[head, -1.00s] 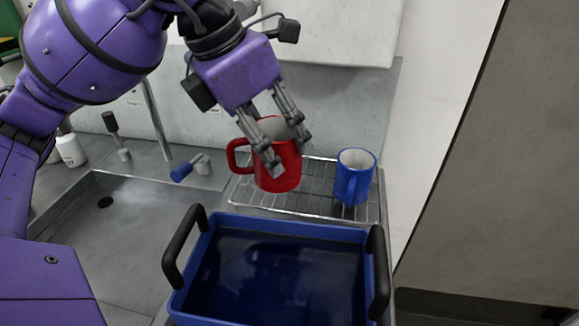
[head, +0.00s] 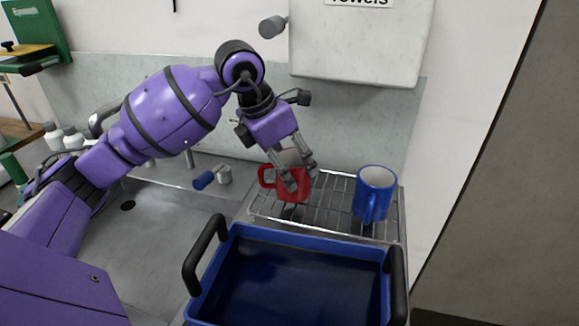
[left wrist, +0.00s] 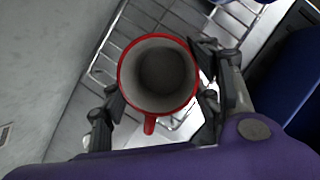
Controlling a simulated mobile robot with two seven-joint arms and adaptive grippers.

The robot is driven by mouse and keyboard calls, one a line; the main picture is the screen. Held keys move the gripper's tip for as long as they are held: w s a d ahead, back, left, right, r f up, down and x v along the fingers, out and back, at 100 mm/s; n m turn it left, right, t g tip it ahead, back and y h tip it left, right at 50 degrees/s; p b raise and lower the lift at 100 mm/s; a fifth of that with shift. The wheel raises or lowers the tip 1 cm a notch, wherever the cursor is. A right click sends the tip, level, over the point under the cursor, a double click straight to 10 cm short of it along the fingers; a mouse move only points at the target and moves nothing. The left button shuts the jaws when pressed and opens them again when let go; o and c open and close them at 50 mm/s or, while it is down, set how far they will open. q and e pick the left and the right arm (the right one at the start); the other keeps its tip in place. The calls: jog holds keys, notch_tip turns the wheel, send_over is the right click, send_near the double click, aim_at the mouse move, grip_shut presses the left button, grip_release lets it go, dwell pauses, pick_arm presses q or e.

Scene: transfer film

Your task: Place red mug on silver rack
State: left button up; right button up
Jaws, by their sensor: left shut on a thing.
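The red mug (head: 293,187) is upright at the left part of the silver rack (head: 330,206) in the head view. My left gripper (head: 299,182) is shut on it, with its fingers on either side of the mug and the handle pointing left. In the left wrist view the mug (left wrist: 159,75) shows from above, empty, between the fingers of the gripper (left wrist: 160,95), with rack wires (left wrist: 105,72) below. I cannot tell whether its base touches the wires. My right gripper is not in view.
A blue mug (head: 375,193) stands on the right side of the rack. A blue tub (head: 300,240) with black handles is in front of the rack. A sink (head: 165,235) with a tap lies left. A towel dispenser (head: 355,45) hangs on the wall behind.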

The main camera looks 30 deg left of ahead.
pick_arm(q)
jog(key=shift+f, duration=0.5)
jog(key=shift+f, duration=0.2)
jog(key=o, duration=1.6)
jog(key=shift+s+a+r, duration=0.1)
jog(key=shift+a+r, duration=0.05)
jog(key=shift+r, duration=0.4)
jog(key=v, duration=1.1)
jog(key=shift+s, duration=0.1)
